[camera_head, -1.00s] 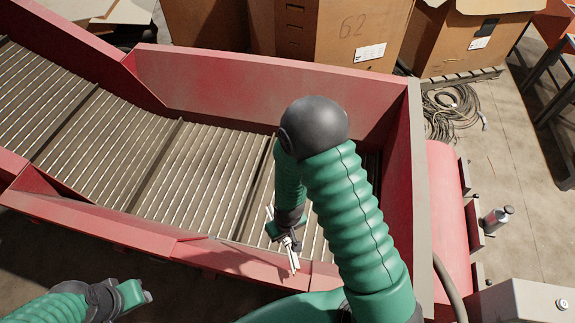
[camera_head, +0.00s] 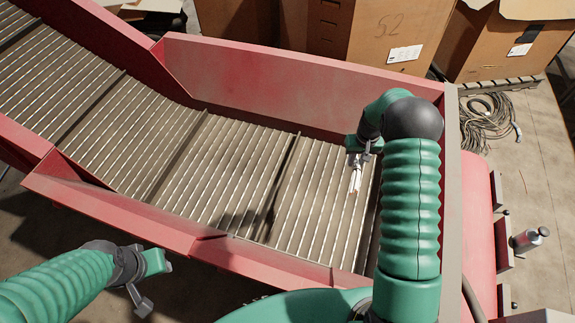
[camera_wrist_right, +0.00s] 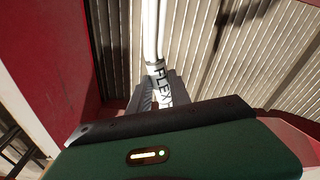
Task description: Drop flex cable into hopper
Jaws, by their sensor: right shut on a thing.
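My right gripper (camera_head: 357,160) is shut on the flex cable (camera_head: 355,180), a white bundle hanging over the slatted belt inside the red-walled hopper (camera_head: 300,85). In the right wrist view the cable (camera_wrist_right: 153,40) runs away from the jaws (camera_wrist_right: 152,95), and its label reads "FLEX". The gripper is near the right end of the hopper, close to the far wall. I cannot tell how high the cable is above the slats. My left gripper (camera_head: 140,282) is at the lower left, outside the hopper's near wall; its jaws look parted with nothing between them.
Cardboard boxes (camera_head: 400,30) stand behind the far wall. A coil of cable (camera_head: 487,115) lies on the floor at the right. The slatted belt (camera_head: 225,165) is bare.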

